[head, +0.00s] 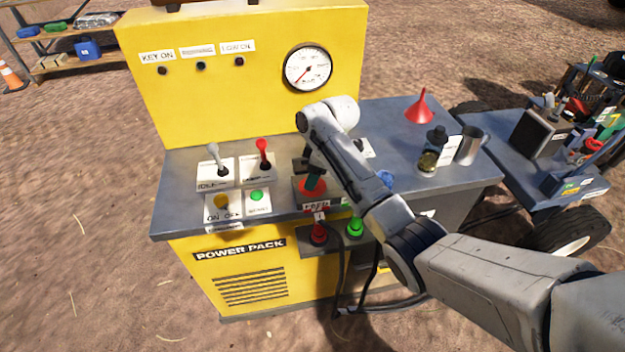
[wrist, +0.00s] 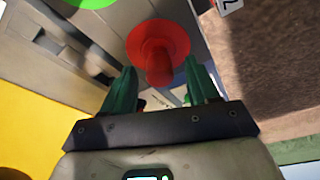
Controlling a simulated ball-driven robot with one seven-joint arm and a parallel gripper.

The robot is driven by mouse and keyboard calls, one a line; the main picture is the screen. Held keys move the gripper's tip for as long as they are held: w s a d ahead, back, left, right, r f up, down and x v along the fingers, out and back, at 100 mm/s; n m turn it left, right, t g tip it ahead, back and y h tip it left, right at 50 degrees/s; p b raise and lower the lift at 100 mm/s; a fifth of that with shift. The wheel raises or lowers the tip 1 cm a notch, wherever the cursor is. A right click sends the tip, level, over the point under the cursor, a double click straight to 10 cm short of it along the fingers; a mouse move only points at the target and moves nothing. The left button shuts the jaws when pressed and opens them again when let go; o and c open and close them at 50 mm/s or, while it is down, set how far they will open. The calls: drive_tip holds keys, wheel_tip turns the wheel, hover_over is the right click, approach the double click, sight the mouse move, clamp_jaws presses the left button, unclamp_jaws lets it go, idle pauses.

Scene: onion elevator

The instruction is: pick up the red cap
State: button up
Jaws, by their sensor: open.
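A red cap (wrist: 158,50) with a round flange and a short knob shows in the wrist view. It lies just beyond and between the green fingertips of my gripper (wrist: 160,70). The fingers are apart, with nothing held between them. In the head view my gripper (head: 314,181) points down over a red round part (head: 309,193) at the counter's front edge, partly hidden by a finger. A second red cap-like part (head: 319,234) sits on a small lower shelf. I cannot tell for sure which of these two the wrist view shows.
A green cap (head: 355,229) stands beside the lower red part. The yellow power pack (head: 240,95) has a lever with a red handle (head: 263,149). A red funnel (head: 419,106), jar (head: 429,160) and metal mug (head: 469,146) stand at the counter's right. Dark hoses hang in front.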

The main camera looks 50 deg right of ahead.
drive_tip(key=shift+w+f, duration=0.1)
drive_tip(key=shift+f, duration=0.3)
clamp_jaws()
drive_tip(key=shift+r, duration=0.1)
idle(0.3)
drive_tip(key=shift+r+p, duration=0.4)
drive_tip(key=shift+p, duration=0.1)
drive_tip(key=r+p, duration=0.2)
drive_tip(key=p, duration=0.1)
drive_tip(key=s+r+p, duration=0.1)
drive_tip(key=r, duration=0.1)
drive_tip(key=shift+a, duration=0.4)
drive_tip(key=s+a+r, duration=0.5)
drive_tip(key=s+r, duration=0.3)
drive_tip(key=s, duration=0.3)
drive_tip(key=shift+s+a, duration=0.15)
drive_tip(key=shift+a, duration=0.2)
